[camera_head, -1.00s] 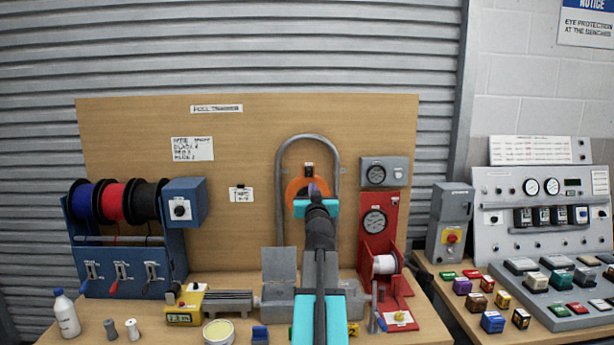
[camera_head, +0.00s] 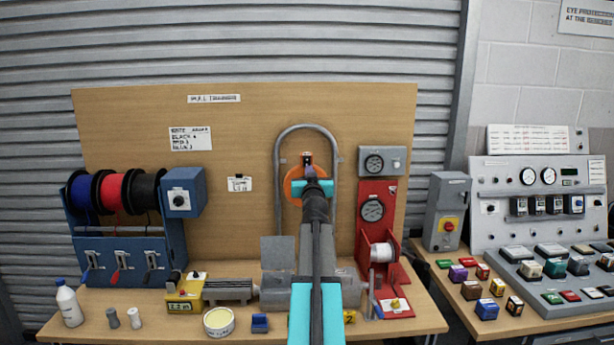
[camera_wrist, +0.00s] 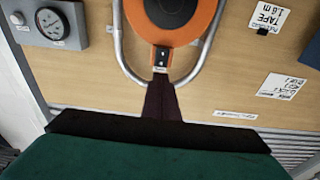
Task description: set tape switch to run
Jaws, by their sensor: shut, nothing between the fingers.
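An orange ring-shaped unit (camera_head: 291,188) with a dark centre hangs on the wooden back panel inside a grey tube loop. It also shows upside down in the wrist view (camera_wrist: 197,33). A small black plate (camera_wrist: 161,57) with light marks sits on its upper tab; it may be the tape switch, but its setting is too small to read. My gripper (camera_head: 310,174) is shut and empty in front of the unit. Its dark fingers (camera_wrist: 160,80) end at or just short of the plate; contact cannot be told. The gripper hides part of the ring in the head view.
A red stand (camera_head: 377,225) with a gauge and white roll is to the right, below a grey gauge box (camera_head: 382,160). A blue spool rack (camera_head: 120,258) stands left. A yellow device (camera_head: 185,292) and small containers occupy the bench front.

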